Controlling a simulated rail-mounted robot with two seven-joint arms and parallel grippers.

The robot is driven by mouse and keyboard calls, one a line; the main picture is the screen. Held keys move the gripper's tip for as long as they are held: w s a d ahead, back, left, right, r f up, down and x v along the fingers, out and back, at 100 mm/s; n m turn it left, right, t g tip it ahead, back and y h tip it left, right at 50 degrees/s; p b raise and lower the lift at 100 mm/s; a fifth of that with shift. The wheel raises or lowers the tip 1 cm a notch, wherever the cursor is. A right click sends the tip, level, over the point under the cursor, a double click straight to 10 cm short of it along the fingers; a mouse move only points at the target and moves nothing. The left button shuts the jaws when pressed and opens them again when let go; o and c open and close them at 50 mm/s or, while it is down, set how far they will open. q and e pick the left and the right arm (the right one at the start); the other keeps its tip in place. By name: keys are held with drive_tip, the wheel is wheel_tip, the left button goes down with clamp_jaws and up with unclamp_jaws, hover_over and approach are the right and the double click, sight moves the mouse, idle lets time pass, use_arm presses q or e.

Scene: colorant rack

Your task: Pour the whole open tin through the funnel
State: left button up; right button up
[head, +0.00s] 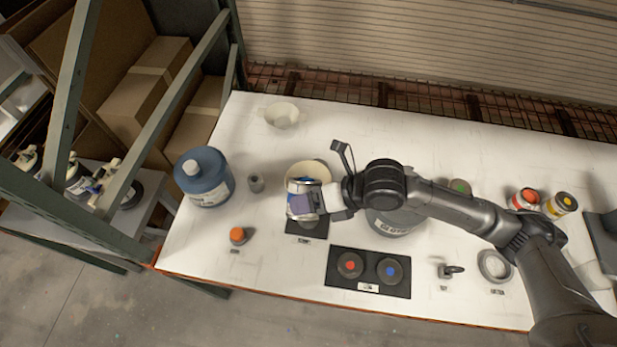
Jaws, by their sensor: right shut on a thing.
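My right gripper (316,203) is shut on a small tin (298,184) with a blue and white side, near the middle of the table. The fingers cover part of the tin, and I cannot tell how far it is tilted or what is inside. A round cream rim (307,168), which looks like the funnel, shows just behind the tin and is partly hidden by it. The tin overlaps it in the head view; I cannot tell whether they touch. My left gripper is not in view.
A cream bowl (284,115) stands at the back. A blue jug (204,178) stands left. A black pad (300,238) lies below the tin. A button panel (368,272) is in front; a large can (393,222) is under my arm. Two small tins (524,199) (559,205) stand right.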

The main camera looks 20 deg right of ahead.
drive_tip(key=shift+r, duration=0.15)
idle(0.4)
drive_tip(key=shift+m+g+p, duration=0.3)
idle(0.4)
drive_tip(key=shift+w+f+y, duration=0.1)
drive_tip(key=shift+f+y, duration=0.1)
drive_tip(key=shift+y, duration=0.1)
idle(0.4)
drive_tip(key=shift+f+m+g, duration=0.1)
drive_tip(key=shift+m+g, duration=0.2)
idle(0.4)
drive_tip(key=shift+d+g+p, duration=0.1)
drive_tip(key=shift+g+p, duration=0.2)
drive_tip(key=shift+p, duration=0.25)
drive_tip(key=shift+w+r+m+y+p, duration=0.1)
drive_tip(key=shift+r+m+y+p, duration=0.2)
drive_tip(key=shift+r+y+p, duration=0.15)
idle(0.6)
drive_tip(key=shift+g+p, duration=0.3)
drive_tip(key=shift+p, duration=0.05)
drive_tip(key=shift+w+d+r+b, duration=0.1)
drive_tip(key=shift+w+d+b, duration=0.1)
drive_tip(key=shift+w+b, duration=0.15)
idle(0.5)
drive_tip(key=shift+w+d+r+m+g+y+b, duration=0.2)
drive_tip(key=shift+w+m+g+y+b, duration=0.1)
drive_tip(key=shift+m+b, duration=0.1)
idle(0.3)
